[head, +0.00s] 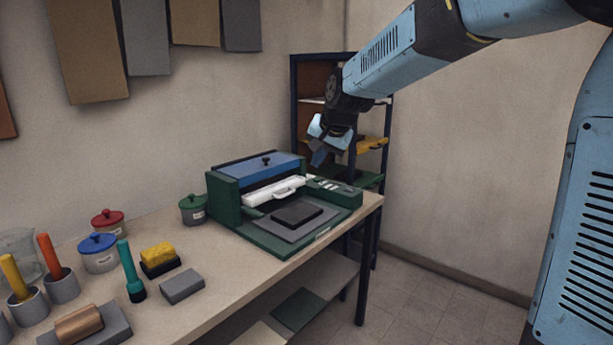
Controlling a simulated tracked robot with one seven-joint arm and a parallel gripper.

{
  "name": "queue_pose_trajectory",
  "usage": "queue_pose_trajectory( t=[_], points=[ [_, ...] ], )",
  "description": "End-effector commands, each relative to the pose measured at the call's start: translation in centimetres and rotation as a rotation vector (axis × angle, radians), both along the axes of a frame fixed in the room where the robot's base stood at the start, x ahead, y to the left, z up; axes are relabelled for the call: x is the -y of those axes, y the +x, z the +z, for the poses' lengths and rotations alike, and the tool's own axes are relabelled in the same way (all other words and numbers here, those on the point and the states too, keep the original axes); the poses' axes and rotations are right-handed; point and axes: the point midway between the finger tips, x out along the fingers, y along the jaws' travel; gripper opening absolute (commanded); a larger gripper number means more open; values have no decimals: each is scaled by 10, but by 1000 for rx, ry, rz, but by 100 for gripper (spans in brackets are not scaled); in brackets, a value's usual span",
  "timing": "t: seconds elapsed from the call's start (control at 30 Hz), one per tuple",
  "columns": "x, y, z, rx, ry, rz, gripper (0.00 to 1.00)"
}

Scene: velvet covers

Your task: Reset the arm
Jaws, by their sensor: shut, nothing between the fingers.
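My gripper (321,150) hangs at the end of my raised blue arm, in the upper middle of the head view. It is shut and holds nothing. It is above the back right part of the bench, in front of the shelf rack, and apart from the machine below it.
The bench (225,285) holds lidded pots, including a blue-lidded one (98,252), upright coloured tools, a grey block (182,286) and a yellow sponge-like piece (158,252). A shelf rack (296,105) stands in the corner. Floor right of the bench (430,305) is clear.

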Motion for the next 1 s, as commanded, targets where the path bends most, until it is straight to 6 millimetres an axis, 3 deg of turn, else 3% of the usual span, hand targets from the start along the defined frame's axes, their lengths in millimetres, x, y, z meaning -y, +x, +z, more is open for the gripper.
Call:
queue_pose_trajectory(
  t=[0.03, 0.23, 0.5, 0.8, 1.0],
  points=[
    [16, -15, 7, 8, -21, 4, 0],
    [69, -74, 17, 18, -110, 39, 0],
    [130, -158, 15, 17, -224, 81, 0],
    [181, -252, -7, 0, -339, 128, 0],
    [199, -296, -25, -15, -390, 154, 0]
  ],
)
